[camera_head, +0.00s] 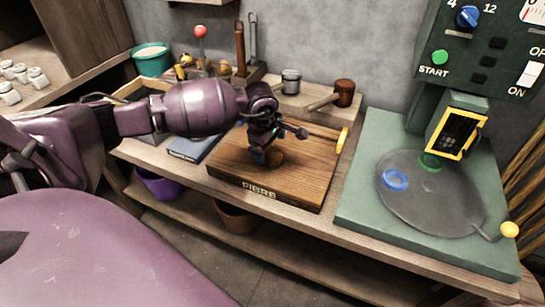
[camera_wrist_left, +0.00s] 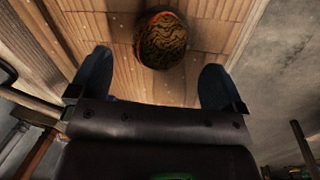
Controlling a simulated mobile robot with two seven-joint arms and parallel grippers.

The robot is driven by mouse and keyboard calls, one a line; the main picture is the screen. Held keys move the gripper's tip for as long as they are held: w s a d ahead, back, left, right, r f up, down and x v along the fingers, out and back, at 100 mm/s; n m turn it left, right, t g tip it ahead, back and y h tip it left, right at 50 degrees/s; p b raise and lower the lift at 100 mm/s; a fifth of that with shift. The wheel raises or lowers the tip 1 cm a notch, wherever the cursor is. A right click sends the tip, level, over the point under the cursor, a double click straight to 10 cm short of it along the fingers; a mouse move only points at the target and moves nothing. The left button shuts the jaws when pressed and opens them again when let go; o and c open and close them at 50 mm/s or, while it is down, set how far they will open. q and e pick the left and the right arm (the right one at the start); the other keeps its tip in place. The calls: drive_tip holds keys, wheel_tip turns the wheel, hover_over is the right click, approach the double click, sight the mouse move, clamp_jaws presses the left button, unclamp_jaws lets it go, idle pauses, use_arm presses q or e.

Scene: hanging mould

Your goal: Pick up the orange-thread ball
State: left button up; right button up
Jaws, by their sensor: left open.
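The orange-thread ball (camera_wrist_left: 162,42) shows in the left wrist view as a dark brown ball with orange streaks, resting on a wooden surface. My left gripper (camera_wrist_left: 155,78) is open, with one dark finger on each side of the picture. The ball lies ahead of the fingertips, roughly in line with the gap between them, and no contact shows. In the head view my left gripper (camera_head: 262,154) points down over the wooden board (camera_head: 302,180) marked FIBRE. There the gripper largely covers the spot below it, so I cannot make out the ball clearly. My right gripper is not in view.
A green machine (camera_head: 375,205) with a round plate (camera_head: 430,205) stands to the right. A wooden mallet (camera_head: 344,92) and a metal cup (camera_head: 291,81) stand behind the board. A blue book-like item (camera_head: 193,150) lies to its left. The board's front right part is clear.

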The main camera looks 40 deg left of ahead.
sight(270, 150)
use_arm(q)
drive_tip(key=f, duration=0.2)
drive_tip(key=w+f+b, duration=0.1)
drive_tip(key=f, duration=0.1)
drive_tip(key=shift+f, duration=0.4)
drive_tip(key=shift+r, duration=0.1)
drive_tip(key=c, duration=1)
